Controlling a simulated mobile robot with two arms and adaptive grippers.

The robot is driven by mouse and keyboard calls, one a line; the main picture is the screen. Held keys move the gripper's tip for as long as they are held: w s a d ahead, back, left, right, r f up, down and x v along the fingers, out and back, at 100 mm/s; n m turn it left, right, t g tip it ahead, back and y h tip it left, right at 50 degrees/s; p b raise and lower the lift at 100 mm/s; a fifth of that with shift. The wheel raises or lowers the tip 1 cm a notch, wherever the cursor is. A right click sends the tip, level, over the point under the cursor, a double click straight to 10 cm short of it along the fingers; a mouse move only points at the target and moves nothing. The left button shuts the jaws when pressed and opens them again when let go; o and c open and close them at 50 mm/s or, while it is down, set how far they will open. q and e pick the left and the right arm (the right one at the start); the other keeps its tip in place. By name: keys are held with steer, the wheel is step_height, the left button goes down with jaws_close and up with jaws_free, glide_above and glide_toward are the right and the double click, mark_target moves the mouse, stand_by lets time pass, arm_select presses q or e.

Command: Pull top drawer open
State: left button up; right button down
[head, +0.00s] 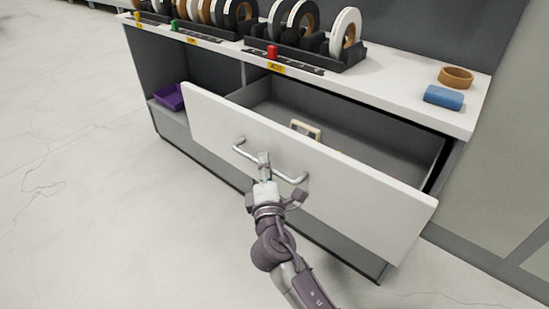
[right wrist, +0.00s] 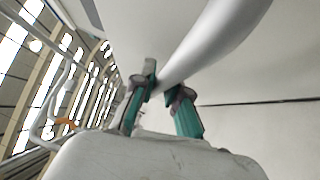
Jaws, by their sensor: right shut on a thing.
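The top drawer (head: 310,178) of the cabinet is pulled well out, and its inside shows in the head view. Its white front carries a metal bar handle (head: 292,179). My right gripper (head: 264,160) is shut on the handle near its middle. In the right wrist view the two teal fingers (right wrist: 165,98) close around the pale curved bar (right wrist: 205,45). A small light-coloured framed item (head: 305,130) lies inside the drawer. My left gripper does not show in either view.
A purple bin (head: 169,97) sits in the open compartment at left. The floor (head: 110,210) in front is clear.

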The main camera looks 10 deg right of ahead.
steer(key=shift+s+a, duration=0.25)
steer(key=shift+a, duration=0.05)
steer(key=c, duration=1.2)
jaws_free()
steer(key=shift+s, duration=0.1)
steer(key=s, duration=0.4)
steer(key=s+a+f, duration=0.1)
steer(key=s, duration=0.6)
steer(key=shift+s+a+f, duration=0.15)
steer(key=shift+s+f, duration=0.15)
